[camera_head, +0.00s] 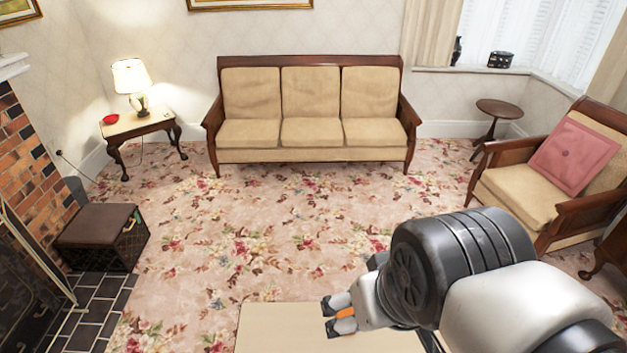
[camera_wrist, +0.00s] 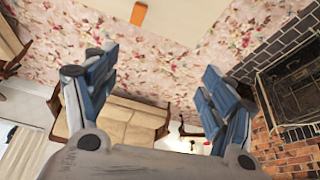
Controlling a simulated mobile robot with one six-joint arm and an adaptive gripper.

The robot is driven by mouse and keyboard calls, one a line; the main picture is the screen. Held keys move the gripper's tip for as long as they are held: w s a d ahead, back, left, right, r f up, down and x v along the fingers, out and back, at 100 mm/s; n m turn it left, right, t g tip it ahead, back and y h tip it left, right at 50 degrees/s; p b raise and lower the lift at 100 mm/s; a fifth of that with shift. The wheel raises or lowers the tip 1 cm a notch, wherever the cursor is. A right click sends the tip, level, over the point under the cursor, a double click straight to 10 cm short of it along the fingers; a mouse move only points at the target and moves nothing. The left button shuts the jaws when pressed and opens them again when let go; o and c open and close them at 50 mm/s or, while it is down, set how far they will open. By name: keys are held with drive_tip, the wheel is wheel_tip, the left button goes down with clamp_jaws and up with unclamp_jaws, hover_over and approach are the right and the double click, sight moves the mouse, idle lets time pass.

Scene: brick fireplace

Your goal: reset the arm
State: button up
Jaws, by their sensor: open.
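My arm reaches in from the lower right in the head view. My gripper (camera_head: 338,315) points left above the cream tabletop (camera_head: 275,330) at the bottom edge. In the wrist view my gripper (camera_wrist: 152,66) has its two fingers wide apart, with nothing between them. A small orange item (camera_head: 346,313) shows by the fingers in the head view. In the wrist view the orange item (camera_wrist: 139,13) lies on the tabletop near the top edge, apart from the fingers.
A beige sofa (camera_head: 311,96) stands at the back. A side table (camera_head: 138,126) with a lit lamp (camera_head: 131,77) and red dish (camera_head: 110,119) is at the left. A brown box (camera_head: 99,237) sits by the brick fireplace (camera_head: 30,155). An armchair (camera_head: 515,185) is at the right. The floral carpet (camera_head: 300,205) between is clear.

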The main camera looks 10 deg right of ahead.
drive_tip(key=shift+s+f, duration=0.25)
drive_tip(key=shift+s, duration=0.5)
drive_tip(key=shift+o, duration=0.3)
idle(0.6)
